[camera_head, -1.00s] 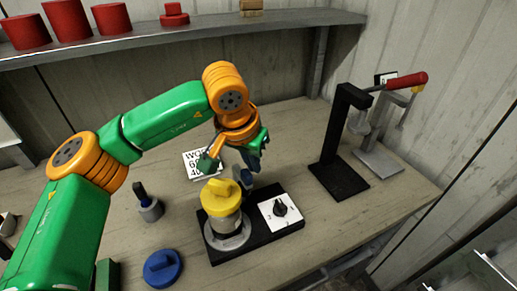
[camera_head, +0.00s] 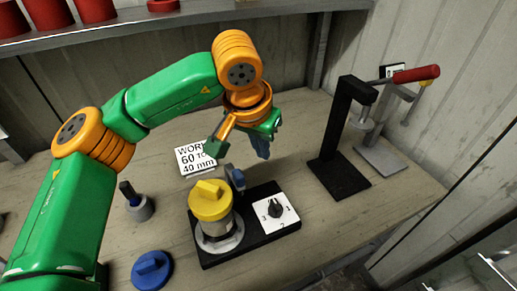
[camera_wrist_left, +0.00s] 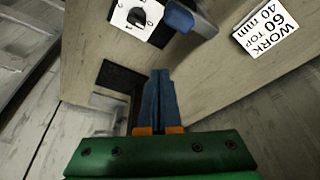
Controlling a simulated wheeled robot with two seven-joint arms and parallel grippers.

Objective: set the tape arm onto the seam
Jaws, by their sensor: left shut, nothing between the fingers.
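The yellow-capped liner (camera_head: 211,205) stands upright in a grey ring on the black base (camera_head: 262,238). A small blue-grey arm (camera_head: 236,178), which looks like the tape arm, stands close behind the liner's right side. Its blue end also shows in the left wrist view (camera_wrist_left: 184,18). I cannot tell whether it touches the liner, and the seam is not clear. My left gripper (camera_head: 263,153) is shut and empty, above and behind the base, apart from the blue-grey arm. Its fingers (camera_wrist_left: 160,76) are together in the left wrist view. My right gripper is not in view.
A white dial plate (camera_head: 287,221) sits on the base's right part. A blue cap (camera_head: 152,270) and grey holder (camera_head: 139,209) lie left. A sign (camera_head: 196,158) lies behind the liner.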

